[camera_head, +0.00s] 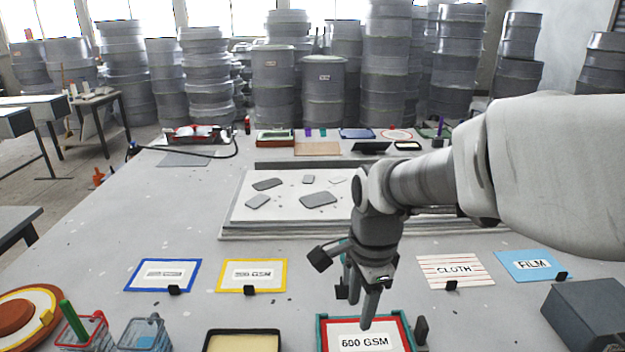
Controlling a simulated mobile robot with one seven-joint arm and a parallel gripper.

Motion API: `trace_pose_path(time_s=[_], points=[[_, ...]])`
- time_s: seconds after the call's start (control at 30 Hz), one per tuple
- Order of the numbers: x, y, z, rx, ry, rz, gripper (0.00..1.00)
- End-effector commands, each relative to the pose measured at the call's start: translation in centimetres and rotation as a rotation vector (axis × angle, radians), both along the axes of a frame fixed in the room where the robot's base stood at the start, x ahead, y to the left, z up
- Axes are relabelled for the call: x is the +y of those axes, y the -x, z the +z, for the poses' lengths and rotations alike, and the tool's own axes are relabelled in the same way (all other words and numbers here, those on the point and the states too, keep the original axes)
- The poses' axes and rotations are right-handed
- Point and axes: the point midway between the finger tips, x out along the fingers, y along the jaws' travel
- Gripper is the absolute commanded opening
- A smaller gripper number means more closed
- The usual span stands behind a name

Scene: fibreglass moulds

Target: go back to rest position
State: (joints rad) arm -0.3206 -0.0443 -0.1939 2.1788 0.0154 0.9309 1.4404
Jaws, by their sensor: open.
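My gripper (356,300) hangs from my arm, which reaches in from the right. Its fingers point down and are apart, with nothing seen between them. The fingertips appear just above the back edge of a red and green bordered card reading "600 GSM" (362,342) at the front. From this single view I cannot tell whether they touch it. My arm hides part of the mould board behind it.
Cards lie around: blue-framed (163,275), yellow "200 GSM" (251,275), "CLOTH" (455,271) and "FILM" (532,265). A raised board (275,210) with grey patches is mid-table. A grey box (588,312) stands front right; baskets (85,335) stand front left.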

Motion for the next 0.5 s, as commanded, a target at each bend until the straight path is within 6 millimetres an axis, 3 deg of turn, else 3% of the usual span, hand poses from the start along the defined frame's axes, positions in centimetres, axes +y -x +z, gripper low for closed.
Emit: trace_pose_path(time_s=[0.2, 0.5], points=[[-1.8, 3.5, 4.5, -0.153, 0.025, 0.402, 0.49], [-3.8, 8.4, 8.1, -0.328, 0.212, 0.946, 0.49]])
